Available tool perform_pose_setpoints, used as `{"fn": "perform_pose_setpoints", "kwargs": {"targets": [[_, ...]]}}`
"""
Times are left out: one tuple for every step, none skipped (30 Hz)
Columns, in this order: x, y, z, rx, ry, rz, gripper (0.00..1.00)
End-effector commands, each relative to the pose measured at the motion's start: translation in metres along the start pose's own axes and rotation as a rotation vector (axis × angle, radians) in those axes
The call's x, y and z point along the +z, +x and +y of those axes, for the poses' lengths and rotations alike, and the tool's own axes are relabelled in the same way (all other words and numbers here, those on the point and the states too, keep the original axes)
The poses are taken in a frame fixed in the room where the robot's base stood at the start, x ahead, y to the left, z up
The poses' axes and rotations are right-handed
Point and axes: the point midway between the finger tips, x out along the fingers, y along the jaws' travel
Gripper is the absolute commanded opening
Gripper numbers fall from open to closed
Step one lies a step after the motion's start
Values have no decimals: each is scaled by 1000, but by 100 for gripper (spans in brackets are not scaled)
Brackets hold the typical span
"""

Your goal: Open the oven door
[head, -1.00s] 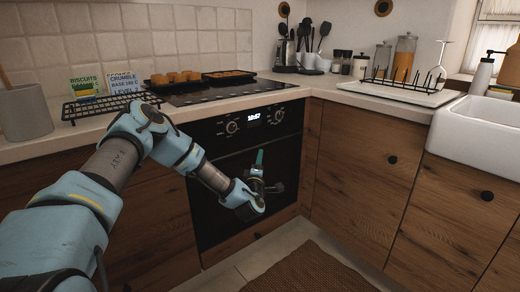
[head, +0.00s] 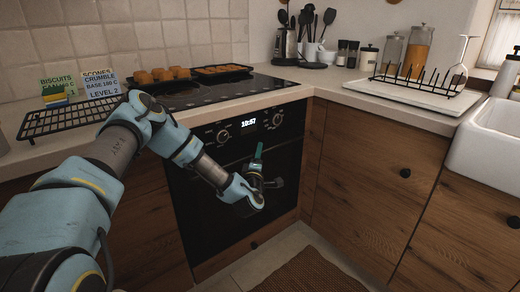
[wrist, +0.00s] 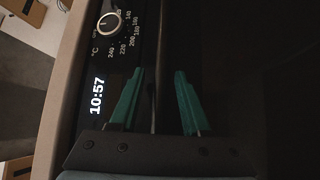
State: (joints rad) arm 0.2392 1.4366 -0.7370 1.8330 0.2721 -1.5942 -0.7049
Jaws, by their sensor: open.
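The oven (head: 245,150) is built into the wooden cabinets under the counter, and its black door (head: 205,215) is shut. My gripper (head: 258,152) is in front of the upper part of the door, below the control panel. In the wrist view my gripper (wrist: 156,85) is open, with its two green fingers apart. A thin dark bar, which looks like the door handle (wrist: 153,45), runs between the fingers. I cannot tell whether either finger touches it. My wrist and arm hide part of the door and handle in the head view.
The control panel has knobs and a lit clock (head: 249,123) just above my gripper. On the counter are a wire rack (head: 70,118), recipe cards and trays of baked goods (head: 165,76). A brown mat (head: 310,272) lies on the floor before the oven.

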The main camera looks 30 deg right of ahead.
Motion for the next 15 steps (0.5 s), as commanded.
{"fn": "perform_pose_setpoints", "kwargs": {"targets": [[0,0,0,0,0,0,47],[0,0,0,0,0,0,47],[0,0,0,0,0,0,47],[0,0,0,0,0,0,47],[0,0,0,0,0,0,47],[0,0,0,0,0,0,46],[0,0,0,0,0,0,43],[0,0,0,0,0,0,39],[0,0,0,0,0,0,35],[0,0,0,0,0,0,32],[0,0,0,0,0,0,28],[0,0,0,0,0,0,24],[0,0,0,0,0,0,20],[0,0,0,0,0,0,17],[0,0,0,0,0,0,12]]}}
